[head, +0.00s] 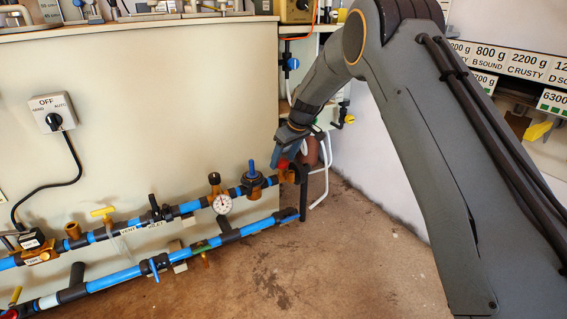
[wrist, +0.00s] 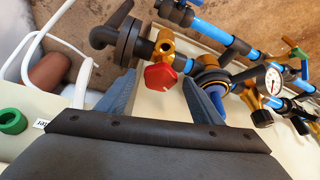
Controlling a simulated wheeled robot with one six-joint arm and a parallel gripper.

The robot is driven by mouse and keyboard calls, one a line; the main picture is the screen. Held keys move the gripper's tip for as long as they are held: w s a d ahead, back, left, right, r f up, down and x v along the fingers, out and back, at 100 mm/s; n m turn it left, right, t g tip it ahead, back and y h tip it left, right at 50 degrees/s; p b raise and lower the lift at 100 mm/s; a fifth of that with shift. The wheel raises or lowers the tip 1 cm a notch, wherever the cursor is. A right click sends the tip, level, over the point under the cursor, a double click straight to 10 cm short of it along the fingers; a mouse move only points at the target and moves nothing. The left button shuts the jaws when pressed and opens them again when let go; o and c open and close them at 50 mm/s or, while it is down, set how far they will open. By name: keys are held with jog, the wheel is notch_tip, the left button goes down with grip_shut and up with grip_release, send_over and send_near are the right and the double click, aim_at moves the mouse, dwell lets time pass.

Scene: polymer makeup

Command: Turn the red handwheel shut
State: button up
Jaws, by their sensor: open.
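The red handwheel (wrist: 160,77) sits on a brass valve (wrist: 166,45) in the pipework. In the wrist view it shows between the tips of my two blue-grey fingers, with a gap on each side. My gripper (wrist: 157,86) is open and empty. I cannot tell how far the fingertips reach over the wheel. In the head view a small red part of the handwheel (head: 283,164) shows at the right end of the upper pipe, beside my gripper (head: 285,157). The wrist and fingers hide some of the valve there.
The floor (head: 300,260) before the pipes is clear.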

jog(key=shift+w+a+f, duration=0.1)
jog(key=shift+f, duration=0.15)
jog(key=c, duration=1.1)
jog(key=shift+o, duration=0.2)
